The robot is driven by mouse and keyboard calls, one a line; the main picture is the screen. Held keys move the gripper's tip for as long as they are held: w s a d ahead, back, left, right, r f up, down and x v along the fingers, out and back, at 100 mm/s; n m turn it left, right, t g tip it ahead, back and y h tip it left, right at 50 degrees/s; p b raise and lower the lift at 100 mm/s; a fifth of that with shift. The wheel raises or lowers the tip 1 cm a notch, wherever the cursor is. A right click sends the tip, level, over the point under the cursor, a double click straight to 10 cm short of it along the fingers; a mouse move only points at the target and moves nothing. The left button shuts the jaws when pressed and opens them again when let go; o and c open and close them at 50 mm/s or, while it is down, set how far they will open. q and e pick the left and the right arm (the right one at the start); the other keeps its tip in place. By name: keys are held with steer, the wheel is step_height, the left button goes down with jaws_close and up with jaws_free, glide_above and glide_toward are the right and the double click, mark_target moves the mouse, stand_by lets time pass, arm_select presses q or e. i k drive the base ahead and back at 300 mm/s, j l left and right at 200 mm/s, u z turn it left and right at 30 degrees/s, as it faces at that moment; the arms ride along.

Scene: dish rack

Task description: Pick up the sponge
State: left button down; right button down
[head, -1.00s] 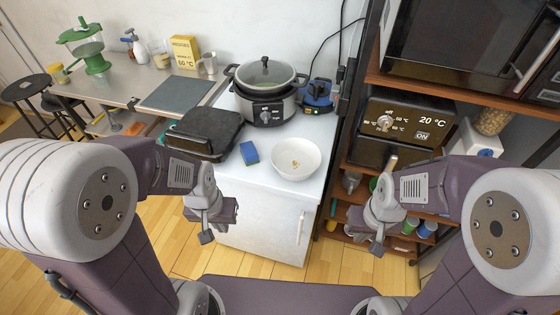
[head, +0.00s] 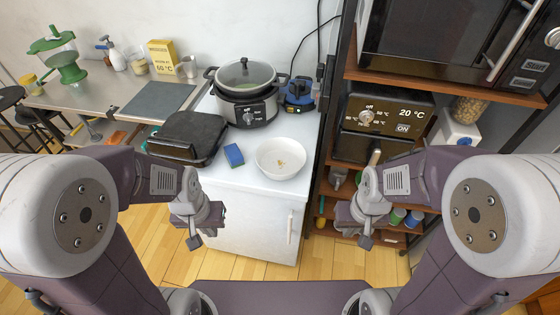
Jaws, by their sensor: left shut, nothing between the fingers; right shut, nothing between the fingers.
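The sponge (head: 234,155) is a small blue block with a green edge. It lies on the white cabinet top between the black grill and the white bowl. My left gripper (head: 195,240) is shut and empty, in front of the cabinet and nearer to me than the sponge. My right gripper (head: 364,240) is shut and empty, in front of the shelf unit at the right. Neither gripper touches the sponge.
The white bowl (head: 270,160) with some bits in it stands right of the sponge. The black grill (head: 187,138) stands left, and a slow cooker (head: 246,95) behind. The white cabinet top (head: 250,186) is bare at its front edge. A shelf unit (head: 352,74) rises at the right.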

mark_target(234, 156)
steer(key=i+j+z, duration=0.1)
steer(key=j+z, duration=0.3)
steer(key=i+j+z, duration=0.1)
steer(key=j+z, duration=0.75)
steer(key=k+j+z, duration=0.1)
steer(key=j+z, duration=0.3)
steer(key=k+j+z, duration=0.1)
steer(key=j+z, duration=0.3)
steer(key=j, duration=0.1)
